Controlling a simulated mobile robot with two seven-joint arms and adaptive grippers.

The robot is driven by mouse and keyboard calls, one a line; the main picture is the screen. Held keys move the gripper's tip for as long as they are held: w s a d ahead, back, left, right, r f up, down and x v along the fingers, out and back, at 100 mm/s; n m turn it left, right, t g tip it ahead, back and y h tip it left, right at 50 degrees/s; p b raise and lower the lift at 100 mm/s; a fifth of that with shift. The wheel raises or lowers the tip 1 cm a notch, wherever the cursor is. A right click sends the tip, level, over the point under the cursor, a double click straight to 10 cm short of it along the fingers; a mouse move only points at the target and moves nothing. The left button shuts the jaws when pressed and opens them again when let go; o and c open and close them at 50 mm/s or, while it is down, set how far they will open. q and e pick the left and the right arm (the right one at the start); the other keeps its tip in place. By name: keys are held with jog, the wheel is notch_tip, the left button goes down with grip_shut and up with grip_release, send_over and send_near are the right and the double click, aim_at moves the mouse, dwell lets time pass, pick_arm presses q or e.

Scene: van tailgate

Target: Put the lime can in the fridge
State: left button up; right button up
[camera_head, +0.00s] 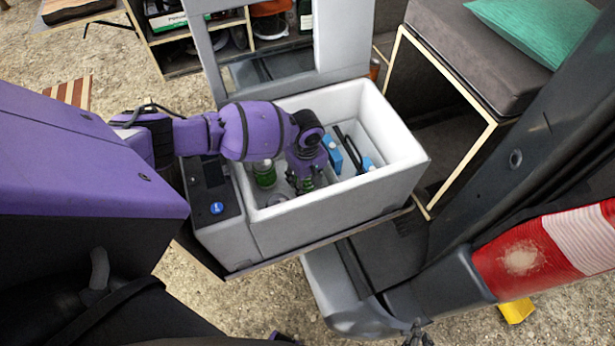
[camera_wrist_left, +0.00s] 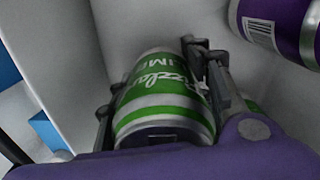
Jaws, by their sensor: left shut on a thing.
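The lime can (camera_wrist_left: 165,95) is green and white with "LIME" lettering in the left wrist view. My left gripper (camera_wrist_left: 155,90) is shut on it, a finger on either side. In the head view my left gripper (camera_head: 304,184) points down inside the open fridge (camera_head: 335,205), a pale grey box. Some green shows at its fingers, mostly hidden by the gripper. Whether the can touches the fridge floor is unclear. A dark tip of my right gripper (camera_head: 418,335) shows at the bottom edge, too little to tell its state.
A green can (camera_head: 265,173) stands in the fridge left of my gripper. Blue-and-black items (camera_head: 333,155) lie on its right side. A purple can (camera_wrist_left: 275,25) is close by in the wrist view. The fridge lid (camera_head: 268,75) stands open at the back.

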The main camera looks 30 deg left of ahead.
pick_arm(q)
jog(key=o, duration=1.2)
jog(key=shift+c, duration=0.2)
jog(key=o, duration=0.4)
pick_arm(e)
jog(key=shift+s+d+f, duration=0.15)
jog(key=shift+s+d, duration=0.15)
jog(key=shift+s, duration=0.2)
jog(key=shift+w, duration=0.1)
pick_arm(q)
jog(key=shift+r, duration=0.15)
notch_tip(320, 180, up, 12)
jog(key=shift+f, duration=0.15)
pick_arm(e)
jog(key=shift+w+a, duration=0.1)
jog(key=shift+a, duration=0.05)
